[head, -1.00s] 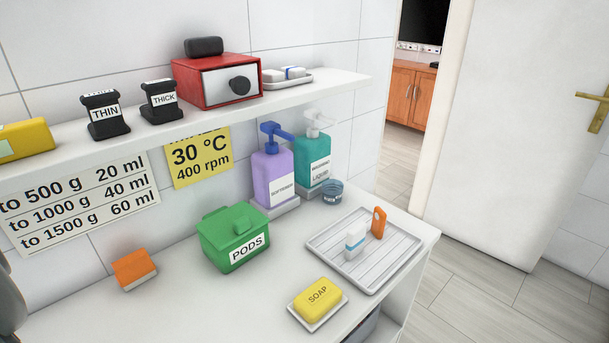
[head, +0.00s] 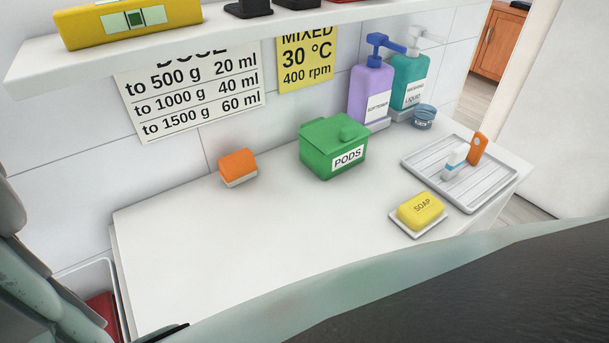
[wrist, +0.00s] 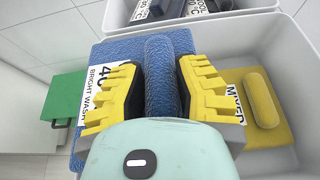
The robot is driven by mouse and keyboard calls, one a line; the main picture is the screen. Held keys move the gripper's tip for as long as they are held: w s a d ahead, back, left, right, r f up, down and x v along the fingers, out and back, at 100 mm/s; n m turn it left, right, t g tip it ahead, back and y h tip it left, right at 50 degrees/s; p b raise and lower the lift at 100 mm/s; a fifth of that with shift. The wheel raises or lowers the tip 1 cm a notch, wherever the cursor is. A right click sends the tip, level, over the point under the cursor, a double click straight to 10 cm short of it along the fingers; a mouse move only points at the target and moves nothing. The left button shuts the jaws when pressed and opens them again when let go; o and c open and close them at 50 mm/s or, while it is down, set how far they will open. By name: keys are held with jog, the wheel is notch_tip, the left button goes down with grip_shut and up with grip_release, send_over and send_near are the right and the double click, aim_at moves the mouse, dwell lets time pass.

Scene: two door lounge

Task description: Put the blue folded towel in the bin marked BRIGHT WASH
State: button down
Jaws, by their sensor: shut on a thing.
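My gripper (wrist: 160,85) is shut on the raised ridge of the blue folded towel (wrist: 122,48) in the wrist view. The towel is over the bins, and its height above them is hard to tell. In the head view neither the towel nor my gripper's fingers can be seen.
Another bin (wrist: 240,17) holds dark things at the top. A green object (wrist: 62,102) stands left. In the head view, a green PODS box (head: 333,150) and soap (head: 421,209) stand on the counter (head: 230,250).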

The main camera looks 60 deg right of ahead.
notch_tip(320, 180, down, 3)
jog(key=shift+d+f+b, duration=0.1)
jog(key=shift+f+b, duration=0.1)
jog(key=shift+b, duration=0.15)
jog(key=shift+w, duration=0.1)
jog(key=shift+w+f+b, duration=0.1)
jog(key=shift+f+b, duration=0.25)
jog(key=shift+f, duration=0.3)
jog(key=c, duration=0.8)
grip_release()
jog(key=shift+f, duration=0.25)
jog(key=shift+a+r, duration=0.2)
jog(key=shift+r, duration=0.1)
jog(key=shift+r+p, duration=0.5)
jog(key=shift+r, duration=0.05)
jog(key=v, duration=1.2)
jog(key=shift+s+d+r, duration=0.1)
jog(key=shift+s+d, duration=0.05)
jog(key=shift+s, duration=0.05)
